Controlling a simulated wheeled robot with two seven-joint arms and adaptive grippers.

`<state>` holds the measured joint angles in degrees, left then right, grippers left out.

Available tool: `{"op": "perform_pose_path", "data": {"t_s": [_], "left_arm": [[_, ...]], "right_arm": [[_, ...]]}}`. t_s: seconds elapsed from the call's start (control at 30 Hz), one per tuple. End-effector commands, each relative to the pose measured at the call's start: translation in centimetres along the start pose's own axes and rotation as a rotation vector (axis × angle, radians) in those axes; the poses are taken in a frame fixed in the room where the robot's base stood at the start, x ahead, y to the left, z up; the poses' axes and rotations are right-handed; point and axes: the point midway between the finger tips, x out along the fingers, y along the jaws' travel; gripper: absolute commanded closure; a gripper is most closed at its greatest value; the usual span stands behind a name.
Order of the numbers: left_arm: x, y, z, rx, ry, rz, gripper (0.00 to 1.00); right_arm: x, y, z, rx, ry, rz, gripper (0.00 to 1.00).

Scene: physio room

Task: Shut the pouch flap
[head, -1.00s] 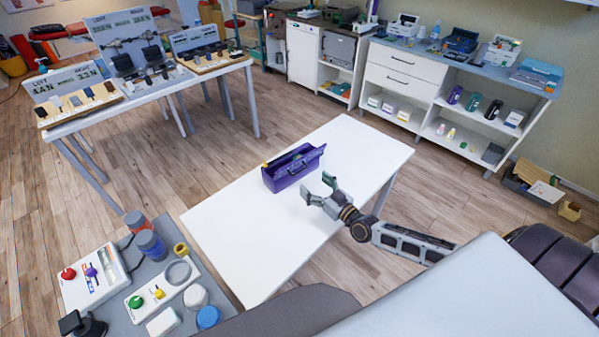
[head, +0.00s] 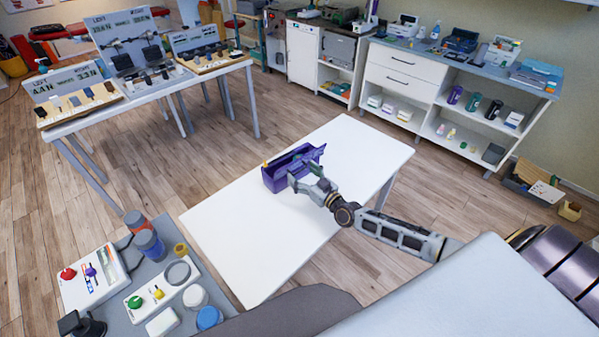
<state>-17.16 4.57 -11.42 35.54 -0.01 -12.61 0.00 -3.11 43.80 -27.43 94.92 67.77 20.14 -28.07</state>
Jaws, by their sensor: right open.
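A purple pouch (head: 272,181) sits on the white table near its middle. Its purple flap (head: 314,153) stands raised along the far right side, so the pouch looks open at the top. A small yellow part shows at its left end. My right gripper (head: 300,175) is open, with its fingers at the near right side of the pouch, hiding part of its front. I cannot tell whether the fingers touch the pouch. My left gripper is not in view.
The white table (head: 235,230) is otherwise clear. A grey side table at the lower left holds red, blue and white items (head: 150,245). A white cabinet (head: 400,75) stands at the back right. A display table (head: 145,90) stands at the back left.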

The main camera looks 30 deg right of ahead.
Motion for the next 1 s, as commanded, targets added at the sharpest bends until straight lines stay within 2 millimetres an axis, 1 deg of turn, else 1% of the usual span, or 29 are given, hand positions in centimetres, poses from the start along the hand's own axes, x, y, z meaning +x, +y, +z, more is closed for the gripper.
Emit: {"op": "perform_pose_path", "data": {"t_s": [0.1,0.33,0.73,1.0], "left_arm": [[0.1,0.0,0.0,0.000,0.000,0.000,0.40],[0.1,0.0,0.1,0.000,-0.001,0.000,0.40],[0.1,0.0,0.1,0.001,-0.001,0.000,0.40],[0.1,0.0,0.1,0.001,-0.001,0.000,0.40]], "right_arm": [[0.8,0.0,0.0,-0.001,0.000,0.000,0.18],[1.8,0.0,0.0,-0.001,0.000,-0.001,0.18],[1.9,0.0,0.0,-0.001,0.000,-0.001,0.18],[1.9,0.0,0.0,-0.001,-0.001,-0.001,0.53]]}}
